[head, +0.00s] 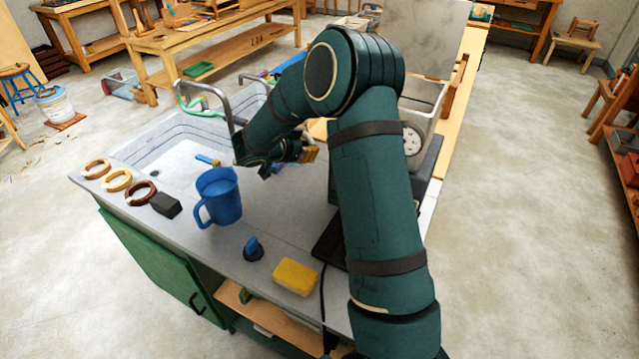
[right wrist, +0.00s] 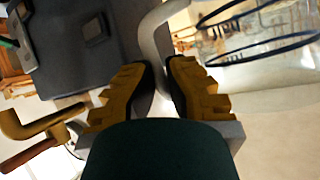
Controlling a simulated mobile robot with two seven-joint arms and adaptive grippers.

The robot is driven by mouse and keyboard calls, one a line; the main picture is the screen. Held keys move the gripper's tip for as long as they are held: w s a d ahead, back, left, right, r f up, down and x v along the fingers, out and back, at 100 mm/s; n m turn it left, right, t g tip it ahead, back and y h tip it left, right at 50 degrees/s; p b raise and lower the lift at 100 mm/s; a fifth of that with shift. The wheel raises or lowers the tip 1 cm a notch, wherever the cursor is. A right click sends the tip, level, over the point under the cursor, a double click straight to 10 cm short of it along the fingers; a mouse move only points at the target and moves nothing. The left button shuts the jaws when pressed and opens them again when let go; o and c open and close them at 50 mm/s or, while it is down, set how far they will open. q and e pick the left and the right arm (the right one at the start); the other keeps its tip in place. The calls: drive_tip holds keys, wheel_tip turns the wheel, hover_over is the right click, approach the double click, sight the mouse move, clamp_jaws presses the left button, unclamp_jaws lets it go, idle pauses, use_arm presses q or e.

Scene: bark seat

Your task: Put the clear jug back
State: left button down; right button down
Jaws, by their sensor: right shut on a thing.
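My right gripper (head: 308,155) reaches over the worktop beside the sink in the head view. In the right wrist view its yellow-padded fingers (right wrist: 159,85) are shut around the pale curved handle of the clear jug (right wrist: 255,52). The jug is see-through with dark rings, on the right of that view. In the head view I cannot make the clear jug out; my right arm covers much of that area. How far the jug is from the surface below is unclear. My left gripper is not in view.
A blue jug (head: 222,205) stands on the counter (head: 250,222), near several rings, a dark block (head: 166,205), a blue-handled item (head: 253,249) and a yellow sponge (head: 296,277). The sink (head: 180,160) with its tap lies at the left. Bare counter shows right of the blue jug.

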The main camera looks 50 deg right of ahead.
drive_tip(key=shift+s+d+f+b, duration=0.3)
drive_tip(key=shift+s+f+b, duration=0.15)
drive_tip(key=shift+f, duration=1.5)
drive_tip(key=shift+s+d+f+b, duration=0.3)
drive_tip(key=shift+s+f, duration=0.1)
drive_tip(key=shift+f, duration=1.5)
drive_tip(key=shift+s+d+f+b, duration=0.3)
drive_tip(key=shift+s+f+b, duration=0.15)
drive_tip(key=shift+f, duration=1.5)
drive_tip(key=c, duration=1.1)
unclamp_jaws()
drive_tip(key=shift+c, duration=0.2)
drive_tip(key=shift+a+r, duration=0.15)
drive_tip(key=p+v, duration=0.1)
drive_tip(key=v, duration=1)
drive_tip(key=shift+a+r, duration=0.15)
drive_tip(key=shift+a, duration=0.2)
